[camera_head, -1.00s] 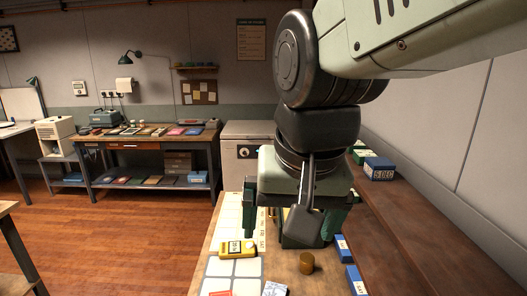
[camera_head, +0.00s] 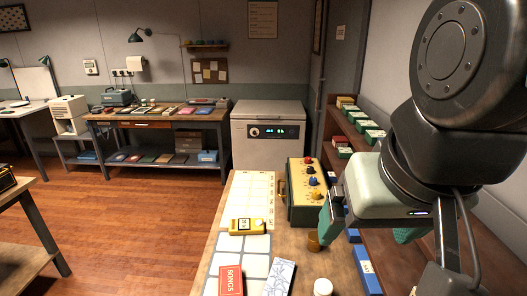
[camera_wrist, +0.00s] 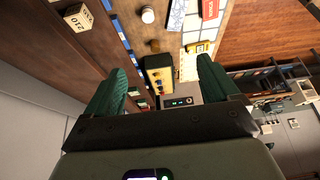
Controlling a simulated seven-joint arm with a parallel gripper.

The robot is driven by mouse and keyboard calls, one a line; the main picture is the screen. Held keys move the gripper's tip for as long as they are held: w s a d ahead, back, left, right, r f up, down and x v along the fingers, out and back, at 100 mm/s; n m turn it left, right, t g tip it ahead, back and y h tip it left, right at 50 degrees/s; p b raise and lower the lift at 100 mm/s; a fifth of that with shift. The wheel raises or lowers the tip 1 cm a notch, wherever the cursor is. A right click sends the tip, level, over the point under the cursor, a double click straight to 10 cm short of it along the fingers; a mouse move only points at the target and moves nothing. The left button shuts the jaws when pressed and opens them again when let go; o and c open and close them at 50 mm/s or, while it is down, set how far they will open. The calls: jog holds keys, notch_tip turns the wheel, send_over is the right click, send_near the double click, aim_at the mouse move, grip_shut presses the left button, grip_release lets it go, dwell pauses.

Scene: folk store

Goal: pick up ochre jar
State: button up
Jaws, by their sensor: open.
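The ochre jar (camera_head: 313,242) is a small brown-yellow cylinder standing on the wooden worktop, just in front of the yellow-and-green box with knobs. It also shows in the wrist view (camera_wrist: 155,45), above the box. My gripper (camera_head: 366,228) is open and empty, with green fingers spread apart. In the head view it is to the right of the jar, its left finger close beside the jar in the picture. In the wrist view the jar appears beyond and between the open fingertips (camera_wrist: 160,70), apart from both.
The knobbed box (camera_head: 308,190) stands behind the jar. A yellow handheld device (camera_head: 247,226), a red SONGS book (camera_head: 231,281), a patterned packet (camera_head: 279,278) and a white-topped jar (camera_head: 322,287) are nearby. Blue boxes (camera_head: 367,272) line the right edge, beside the shelves (camera_head: 334,118).

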jog(key=w+a+f+m+g+y, duration=0.3)
jog(key=a+f+g+y, duration=0.3)
jog(key=f, duration=0.4)
jog(key=w+a+f+m+g+y, duration=0.3)
jog(key=w+a+f+g+y, duration=0.15)
jog(key=a+f, duration=0.5)
jog(key=a+f+m+t+y, duration=0.2)
jog(key=f+m, duration=0.2)
jog(key=f, duration=0.2)
jog(key=a+f+m+t+y, duration=0.2)
jog(key=f+m, duration=0.2)
jog(key=f, duration=0.2)
jog(key=a+f+m+t+y, duration=0.1)
jog(key=f+m+t+y, duration=0.1)
jog(key=f, duration=0.4)
jog(key=shift+s+a+f+m+t+y, duration=0.1)
jog(key=shift+a+f+m+t+y, duration=0.15)
jog(key=shift+m, duration=0.45)
jog(key=shift+a+f+m+y, duration=0.15)
jog(key=shift+m+y, duration=0.15)
jog(key=shift+m, duration=0.4)
jog(key=shift+a, duration=2.5)
jog(key=shift+r, duration=0.1)
jog(key=c, duration=1.2)
